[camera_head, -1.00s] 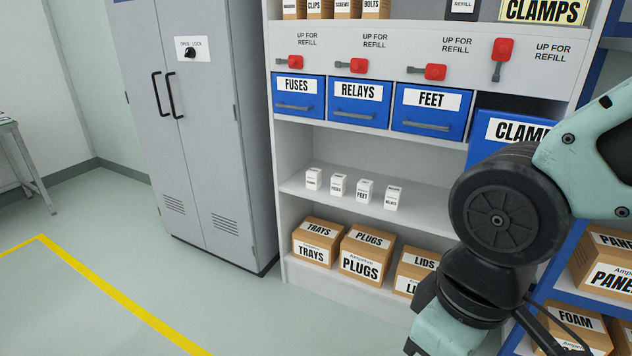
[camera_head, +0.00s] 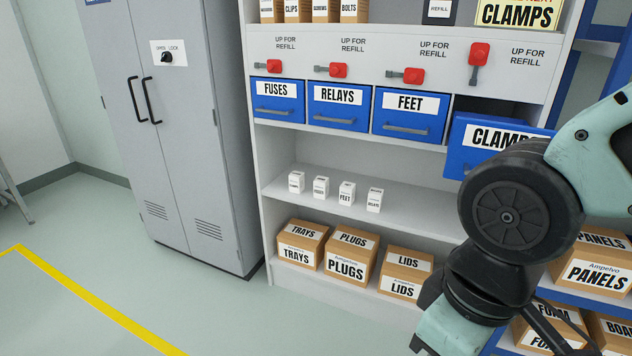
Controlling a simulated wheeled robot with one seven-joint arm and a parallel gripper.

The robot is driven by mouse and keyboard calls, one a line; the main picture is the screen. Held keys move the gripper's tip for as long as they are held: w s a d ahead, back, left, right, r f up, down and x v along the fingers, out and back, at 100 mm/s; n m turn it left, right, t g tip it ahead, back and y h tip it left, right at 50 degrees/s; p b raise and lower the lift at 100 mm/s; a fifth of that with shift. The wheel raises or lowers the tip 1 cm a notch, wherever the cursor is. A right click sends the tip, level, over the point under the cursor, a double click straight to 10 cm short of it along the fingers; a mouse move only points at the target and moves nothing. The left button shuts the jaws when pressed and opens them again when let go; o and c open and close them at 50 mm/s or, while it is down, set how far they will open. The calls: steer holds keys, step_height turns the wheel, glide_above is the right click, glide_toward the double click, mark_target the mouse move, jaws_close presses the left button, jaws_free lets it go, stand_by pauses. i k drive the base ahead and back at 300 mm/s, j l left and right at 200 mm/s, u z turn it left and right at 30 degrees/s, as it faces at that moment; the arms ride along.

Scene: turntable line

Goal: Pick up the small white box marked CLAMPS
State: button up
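Several small white boxes stand upright in a row on the open middle shelf. From left to right they are a first box (camera_head: 296,182), a second box (camera_head: 321,187), a box reading FEET (camera_head: 346,194) and a box that seems to read RELAYS (camera_head: 375,200). The print on the two left boxes is too small to read, so I cannot tell which one is marked CLAMPS. My arm fills the right side of the picture, in front of the shelf unit. My gripper's fingers are not in view.
A blue CLAMPS drawer (camera_head: 481,161) is pulled out above the shelf's right end, partly behind my arm. FUSES (camera_head: 277,117), RELAYS (camera_head: 323,121) and FEET (camera_head: 393,133) drawers are shut. Cartons (camera_head: 347,269) fill the bottom shelf. A grey cabinet (camera_head: 190,90) stands left; floor before it is clear.

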mark_target(296, 179)
steer(key=i+j+z, duration=0.1)
steer(key=z, duration=0.3)
steer(key=j+z, duration=0.35)
steer(key=i+j+z, duration=0.1)
steer(key=z, duration=0.3)
steer(key=j+z, duration=0.2)
steer(key=j, duration=0.5)
steer(key=j+z, duration=0.2)
steer(key=j, duration=0.45)
steer(key=j+z, duration=0.2)
steer(key=j, duration=0.5)
steer(key=k+j+z, duration=0.2)
steer(key=j, duration=0.45)
steer(key=k+j, duration=0.1)
steer(key=j, duration=1)
steer(key=k+j, duration=0.15)
steer(key=j, duration=0.45)
steer(key=k+j, duration=0.1)
steer(key=j, duration=0.45)
